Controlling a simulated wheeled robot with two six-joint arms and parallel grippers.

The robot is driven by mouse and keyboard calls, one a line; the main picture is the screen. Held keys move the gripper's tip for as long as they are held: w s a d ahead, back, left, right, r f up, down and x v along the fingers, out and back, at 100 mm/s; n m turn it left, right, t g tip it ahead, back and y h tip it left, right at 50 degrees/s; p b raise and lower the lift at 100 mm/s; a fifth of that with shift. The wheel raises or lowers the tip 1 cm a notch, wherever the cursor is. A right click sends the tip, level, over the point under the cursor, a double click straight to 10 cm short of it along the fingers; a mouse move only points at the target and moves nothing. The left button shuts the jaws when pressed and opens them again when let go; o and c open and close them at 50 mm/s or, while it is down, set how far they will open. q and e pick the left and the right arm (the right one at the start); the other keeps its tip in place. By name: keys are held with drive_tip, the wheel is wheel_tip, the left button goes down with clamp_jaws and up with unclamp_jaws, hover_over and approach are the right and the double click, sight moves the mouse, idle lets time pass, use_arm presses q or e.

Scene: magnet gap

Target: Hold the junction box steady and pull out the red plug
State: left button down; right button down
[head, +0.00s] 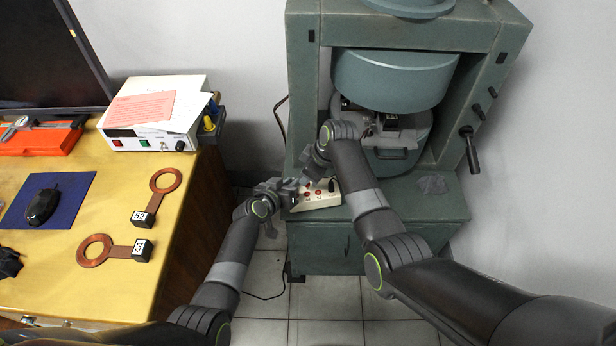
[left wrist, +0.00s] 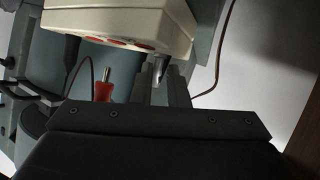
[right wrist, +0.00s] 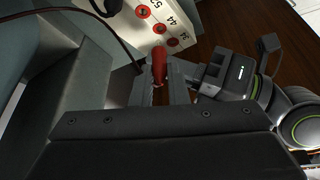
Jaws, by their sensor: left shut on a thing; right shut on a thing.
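The junction box (head: 322,200) is cream with red sockets and sits at the front edge of the green machine's ledge. My left gripper (left wrist: 163,82) is shut on a metal stub at the box's edge. My right gripper (right wrist: 160,78) is shut on the red plug (right wrist: 159,62). In the head view the plug is too small to make out clearly.
The green machine (head: 300,100) rises behind and right of the box. A yellow table (head: 130,185) at left holds copper rings, a mouse on a blue mat and a white instrument (head: 150,135). A black plug (left wrist: 70,50) with a cable is at the box. Tiled floor lies below.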

use_arm(q)
drive_tip(key=shift+s+f, duration=0.25)
drive_tip(key=shift+f, duration=0.15)
use_arm(e)
drive_tip(key=shift+r, duration=1.65)
use_arm(q)
drive_tip(key=c, duration=1.3)
unclamp_jaws()
drive_tip(key=shift+w+r, duration=0.1)
drive_tip(key=shift+w, duration=0.05)
drive_tip(key=shift+c, duration=0.2)
drive_tip(key=shift+s+a+r, duration=0.25)
drive_tip(key=shift+s+a, duration=0.05)
drive_tip(key=shift+s, duration=0.15)
use_arm(e)
drive_tip(key=shift+w, duration=0.1)
use_arm(q)
drive_tip(key=v, duration=1.1)
